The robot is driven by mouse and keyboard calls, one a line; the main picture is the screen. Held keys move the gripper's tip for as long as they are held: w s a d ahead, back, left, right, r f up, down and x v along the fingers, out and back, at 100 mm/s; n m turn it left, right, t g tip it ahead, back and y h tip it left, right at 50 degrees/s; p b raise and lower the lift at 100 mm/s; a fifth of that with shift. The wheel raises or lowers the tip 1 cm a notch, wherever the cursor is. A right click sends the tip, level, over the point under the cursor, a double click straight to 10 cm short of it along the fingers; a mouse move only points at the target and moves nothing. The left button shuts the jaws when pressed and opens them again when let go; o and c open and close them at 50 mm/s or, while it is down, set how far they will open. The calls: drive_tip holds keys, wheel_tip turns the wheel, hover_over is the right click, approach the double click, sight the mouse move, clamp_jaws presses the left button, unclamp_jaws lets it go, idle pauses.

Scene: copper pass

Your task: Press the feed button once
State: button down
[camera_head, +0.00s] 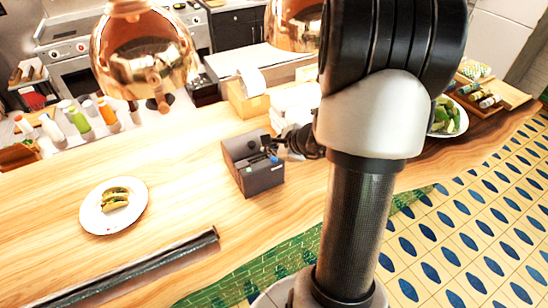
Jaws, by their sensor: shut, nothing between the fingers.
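A dark grey box-shaped machine (254,165) stands on the wooden counter near the middle of the view. A small blue part, perhaps the feed button (273,158), shows on its right side, close to my gripper. My gripper (279,149) is dark and shut, with nothing between its fingers. Its tip is at or just above the right side of the machine; I cannot tell whether it touches. My own arm hides part of the gripper and the counter behind it.
A white plate (88,219) with tacos lies to the left on the counter. A dark rail (150,268) runs along the front edge. Copper lamps (146,55) hang above. Bottles (75,117) stand at the back left. A bowl of limes (458,121) is at right.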

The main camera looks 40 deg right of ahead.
sight(272, 160)
drive_tip(key=shift+f+b, duration=0.2)
drive_tip(key=shift+b, duration=0.1)
drive_tip(key=shift+f+b, duration=0.25)
drive_tip(key=shift+b, duration=0.15)
drive_tip(key=shift+f+b, duration=0.45)
drive_tip(key=shift+b, duration=0.1)
idle(0.6)
drive_tip(key=shift+r, duration=0.1)
drive_tip(key=shift+r+p, duration=0.6)
drive_tip(key=shift+r, duration=0.2)
wheel_tip(272, 160, up, 5)
drive_tip(key=p, duration=0.4)
drive_tip(key=shift+r, duration=0.1)
idle(0.7)
